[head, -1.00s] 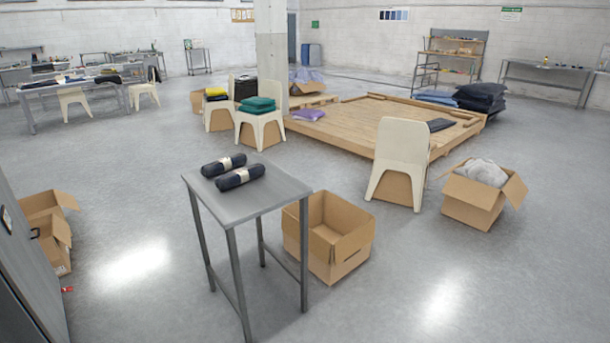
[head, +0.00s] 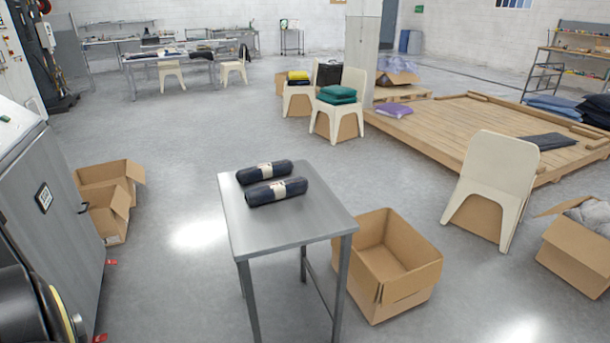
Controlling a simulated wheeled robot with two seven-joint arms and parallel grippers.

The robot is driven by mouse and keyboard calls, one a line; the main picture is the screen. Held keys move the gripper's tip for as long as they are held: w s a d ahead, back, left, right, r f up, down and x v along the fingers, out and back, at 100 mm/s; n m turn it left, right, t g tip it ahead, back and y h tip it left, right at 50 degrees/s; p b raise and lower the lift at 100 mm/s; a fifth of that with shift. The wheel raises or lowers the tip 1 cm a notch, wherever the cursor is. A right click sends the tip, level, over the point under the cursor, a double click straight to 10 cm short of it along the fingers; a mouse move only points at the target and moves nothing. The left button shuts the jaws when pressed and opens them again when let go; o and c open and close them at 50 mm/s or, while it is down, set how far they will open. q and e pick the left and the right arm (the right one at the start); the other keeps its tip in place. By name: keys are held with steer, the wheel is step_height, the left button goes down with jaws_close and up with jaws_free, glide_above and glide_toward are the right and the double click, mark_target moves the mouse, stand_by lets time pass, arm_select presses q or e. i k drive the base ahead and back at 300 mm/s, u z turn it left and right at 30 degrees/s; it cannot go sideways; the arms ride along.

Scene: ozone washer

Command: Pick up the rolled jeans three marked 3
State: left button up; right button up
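Two dark rolled jeans with pale paper bands lie side by side on a small grey metal table in the head view. The far roll (head: 264,172) lies just behind the near roll (head: 276,191). The number marks on the bands are too small to read, so I cannot tell which roll is marked 3. The table (head: 312,224) stands upright, with bare top in front of the rolls. Neither of my grippers is in view.
An open, empty cardboard box (head: 402,276) stands right of the table. A grey cabinet (head: 50,215) is at the left, with open boxes (head: 110,196) beside it. A white chair (head: 492,177) and a wooden platform (head: 470,125) stand further right. Floor left of the table is clear.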

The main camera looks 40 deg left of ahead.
mark_target(280, 189)
steer(key=i, duration=2.45)
steer(key=u, duration=3.05)
